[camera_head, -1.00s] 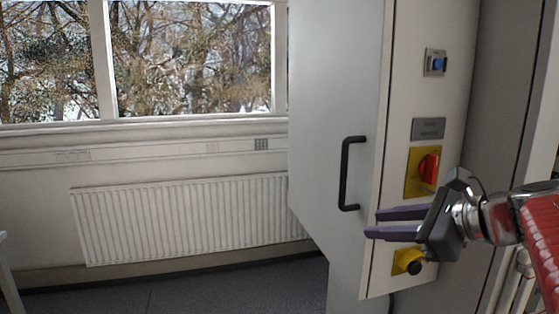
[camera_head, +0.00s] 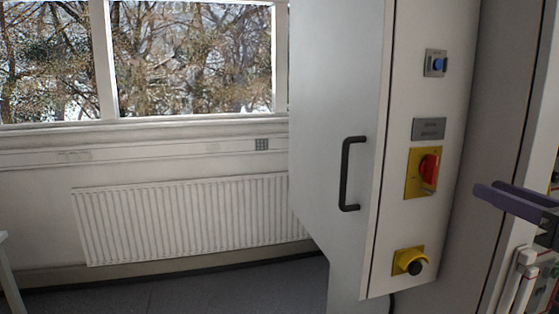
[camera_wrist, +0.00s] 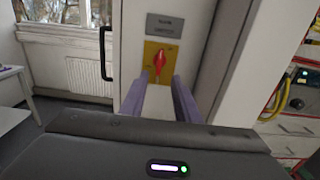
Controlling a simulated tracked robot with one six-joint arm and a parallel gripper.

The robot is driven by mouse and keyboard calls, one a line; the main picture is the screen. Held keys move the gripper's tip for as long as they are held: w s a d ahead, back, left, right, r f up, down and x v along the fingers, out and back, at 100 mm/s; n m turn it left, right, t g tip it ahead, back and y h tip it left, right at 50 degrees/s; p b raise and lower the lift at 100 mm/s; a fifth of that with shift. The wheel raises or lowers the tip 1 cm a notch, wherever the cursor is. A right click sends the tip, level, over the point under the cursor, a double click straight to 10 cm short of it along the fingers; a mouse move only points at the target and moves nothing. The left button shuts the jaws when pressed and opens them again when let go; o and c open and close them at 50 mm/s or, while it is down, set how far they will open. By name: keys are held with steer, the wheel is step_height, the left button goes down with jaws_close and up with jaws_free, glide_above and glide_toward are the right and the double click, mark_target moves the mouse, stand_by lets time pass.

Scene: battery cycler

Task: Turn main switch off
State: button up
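The main switch is a red rotary knob (camera_head: 429,169) on a yellow plate (camera_head: 412,187), on the narrow side of the grey-white cabinet (camera_head: 425,220). The knob also shows in the wrist view (camera_wrist: 160,62), looking roughly upright with a slight tilt. My gripper (camera_head: 490,195) is at the right edge of the head view, to the right of the switch and apart from it. In the wrist view its two purple fingers (camera_wrist: 159,82) are spread with an empty gap, pointing toward the yellow plate. Most of the gripper body is cut off in the head view.
A grey label plate (camera_head: 429,129) sits above the switch and a blue button (camera_head: 438,64) higher up. A yellow fixture with a black knob (camera_head: 411,262) is below. A black door handle (camera_head: 346,175) sticks out at left. Shelves with cables (camera_wrist: 285,105) stand at right.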

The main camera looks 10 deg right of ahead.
mark_target(436, 169)
steer(key=shift+w+a, duration=0.15)
steer(key=shift+w, duration=3.3)
steer(key=shift+w+a, duration=0.1)
steer(key=shift+w, duration=3.35)
steer(key=shift+c, duration=0.2)
jaws_close()
